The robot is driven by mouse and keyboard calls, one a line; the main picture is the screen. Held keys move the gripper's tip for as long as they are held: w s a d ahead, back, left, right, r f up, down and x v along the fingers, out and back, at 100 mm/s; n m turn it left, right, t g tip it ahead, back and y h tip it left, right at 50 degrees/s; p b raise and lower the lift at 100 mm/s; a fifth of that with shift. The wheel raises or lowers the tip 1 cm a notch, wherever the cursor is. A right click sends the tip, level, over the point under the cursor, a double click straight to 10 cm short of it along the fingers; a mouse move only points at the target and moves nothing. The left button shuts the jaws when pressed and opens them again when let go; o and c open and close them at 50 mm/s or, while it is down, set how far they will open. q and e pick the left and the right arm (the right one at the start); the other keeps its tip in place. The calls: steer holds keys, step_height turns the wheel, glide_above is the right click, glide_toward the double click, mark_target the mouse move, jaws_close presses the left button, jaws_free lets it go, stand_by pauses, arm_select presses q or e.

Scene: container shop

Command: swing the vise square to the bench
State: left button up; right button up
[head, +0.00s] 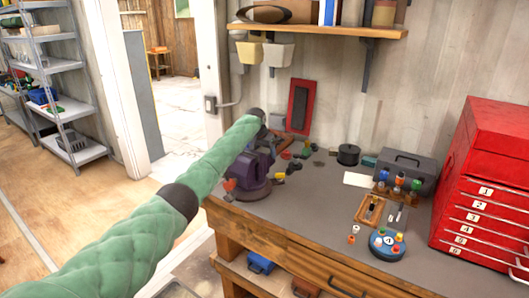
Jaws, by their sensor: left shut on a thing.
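A purple vise (252,176) stands on its round base at the left end of the grey-topped workbench (310,190). Its jaws sit turned at an angle to the bench edge, as far as I can tell. My left arm, in a green padded sleeve, reaches across from the lower left to the vise. My left gripper (264,134) is at the top of the vise, shut on it. The wrist and sleeve cover part of the vise, so the exact grip spot is hidden. My right gripper is not in view.
Small coloured parts (294,166) lie just right of the vise. A red drawer cabinet (485,190), a grey toolbox (406,170), a wooden tray (370,210) and a blue round holder (387,244) fill the right side. A shelf (320,28) hangs above. The middle benchtop is clear.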

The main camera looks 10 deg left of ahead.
arm_select(q)
steer(key=shift+r, duration=0.1)
steer(key=o, duration=1.4)
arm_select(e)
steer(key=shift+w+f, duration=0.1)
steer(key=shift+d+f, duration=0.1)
arm_select(q)
steer(key=shift+r, duration=0.15)
steer(key=b+v, duration=0.2)
steer(key=v, duration=0.3)
steer(key=shift+s+r+b, duration=0.1)
steer(key=shift+r+b, duration=0.15)
steer(key=shift+b, duration=0.1)
steer(key=shift+v, duration=0.95)
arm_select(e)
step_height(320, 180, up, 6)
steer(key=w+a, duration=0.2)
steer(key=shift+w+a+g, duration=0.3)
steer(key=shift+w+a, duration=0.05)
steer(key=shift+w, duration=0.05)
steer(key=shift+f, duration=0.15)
